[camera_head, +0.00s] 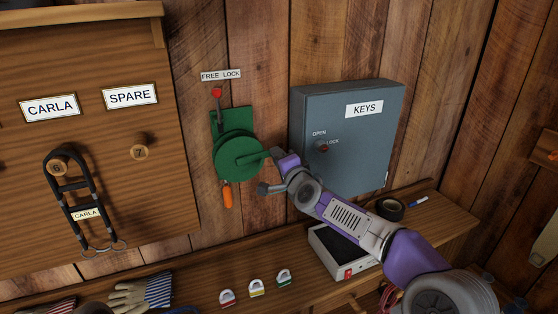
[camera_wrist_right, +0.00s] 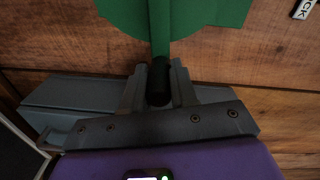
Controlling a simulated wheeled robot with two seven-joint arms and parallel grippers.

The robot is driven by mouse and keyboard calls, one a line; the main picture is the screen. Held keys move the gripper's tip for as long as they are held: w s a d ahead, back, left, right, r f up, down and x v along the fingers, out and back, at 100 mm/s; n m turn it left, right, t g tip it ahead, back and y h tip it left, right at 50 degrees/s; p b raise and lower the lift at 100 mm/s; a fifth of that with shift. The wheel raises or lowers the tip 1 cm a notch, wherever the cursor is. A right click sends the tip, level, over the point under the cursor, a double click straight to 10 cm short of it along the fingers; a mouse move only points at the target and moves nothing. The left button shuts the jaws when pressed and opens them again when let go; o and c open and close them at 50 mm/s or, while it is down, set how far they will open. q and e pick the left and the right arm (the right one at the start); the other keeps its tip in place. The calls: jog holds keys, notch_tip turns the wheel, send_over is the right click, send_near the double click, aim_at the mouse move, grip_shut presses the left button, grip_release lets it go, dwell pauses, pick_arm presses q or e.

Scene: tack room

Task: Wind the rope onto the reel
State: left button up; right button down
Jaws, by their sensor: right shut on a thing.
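The green reel (camera_head: 238,155) is mounted on the plank wall, left of the key cabinet. A lever with a red knob (camera_head: 217,92) stands nearly upright above it, under the FREE LOCK label (camera_head: 221,75); I cannot tell which setting it is at. An orange piece (camera_head: 227,195) hangs below the reel; no clear length of rope shows. My right gripper (camera_head: 274,158) is at the crank on the reel's right side. In the right wrist view it is shut on the black crank grip (camera_wrist_right: 160,82), with the green crank arm (camera_wrist_right: 160,30) beyond. My left gripper is out of view.
The grey key cabinet (camera_head: 347,130) is close to the right of the reel, behind my right arm. A shelf (camera_head: 300,262) below holds padlocks, a white box (camera_head: 340,262), tape (camera_head: 390,208) and gloves (camera_head: 140,293). A wooden board (camera_head: 90,210) with a hanging halter is left.

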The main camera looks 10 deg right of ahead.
jog(key=c, duration=0.9)
grip_release()
jog(key=shift+s, duration=0.1)
jog(key=b+v, duration=0.1)
jog(key=v, duration=0.6)
jog(key=shift+s, duration=0.2)
